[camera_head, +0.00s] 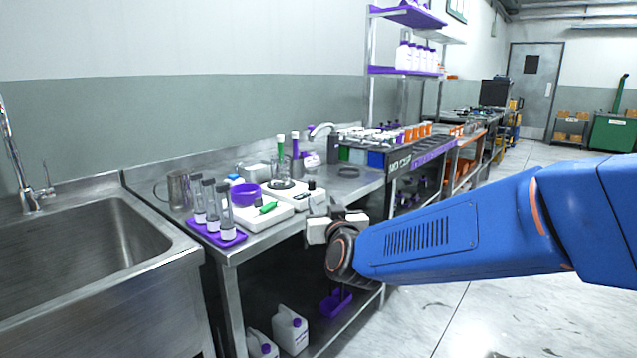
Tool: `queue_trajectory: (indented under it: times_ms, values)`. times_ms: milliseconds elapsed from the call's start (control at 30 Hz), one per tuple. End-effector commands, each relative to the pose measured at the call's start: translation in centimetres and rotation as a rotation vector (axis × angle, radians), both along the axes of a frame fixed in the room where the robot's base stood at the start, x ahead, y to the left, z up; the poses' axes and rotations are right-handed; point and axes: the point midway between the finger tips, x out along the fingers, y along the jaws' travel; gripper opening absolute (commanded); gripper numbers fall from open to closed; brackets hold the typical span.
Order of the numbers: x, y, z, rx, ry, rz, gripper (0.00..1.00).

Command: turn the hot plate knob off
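A white bench device with a dark round plate (281,184) on top, which looks like the hot plate, stands on the steel bench. A glass beaker with green- and purple-topped sticks stands on or just behind the plate. A small dark part (311,185) shows at the device's right end; I cannot tell whether it is the knob. My gripper (336,218) is in front of the bench's front edge, to the right of and nearer than the device. Its two pale fingers look apart, with nothing seen between them. The knob's setting cannot be made out.
A purple rack (216,234) with several capped tubes stands at the bench's front left. A sink (83,250) is at left. Open floor (440,310) lies right.

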Motion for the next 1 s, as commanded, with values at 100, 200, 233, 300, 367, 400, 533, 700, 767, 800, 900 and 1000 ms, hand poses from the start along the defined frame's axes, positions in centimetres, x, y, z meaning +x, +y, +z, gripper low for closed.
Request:
queue_trajectory:
  times_ms: [100,200,233,300,367,400,533,700,767,800,900,1000]
  values:
    - [0.9,0.2,-0.1,0.000,0.002,-0.001,0.38]
    - [2.2,0.5,-0.1,0.000,0.002,-0.002,0.38]
    - [2.6,0.6,-0.1,-0.001,0.002,-0.002,0.38]
    - [3.8,0.9,-0.1,0.000,0.002,-0.002,0.38]
    - [4.8,1.1,-0.1,0.001,0.001,-0.003,0.38]
    - [5.5,1.3,-0.1,0.000,0.001,-0.003,0.38]
    - [7.6,1.9,-0.1,0.000,0.000,-0.002,0.38]
    - [10.4,2.6,0.0,0.001,0.000,-0.002,0.38]
    - [11.4,2.8,-0.1,0.000,0.001,-0.002,0.38]
    - [12.1,3.0,0.0,0.001,-0.001,-0.002,0.38]
    - [13.6,3.4,0.0,0.000,-0.001,-0.002,0.38]
    - [14.9,3.7,0.0,0.000,-0.001,-0.001,0.38]
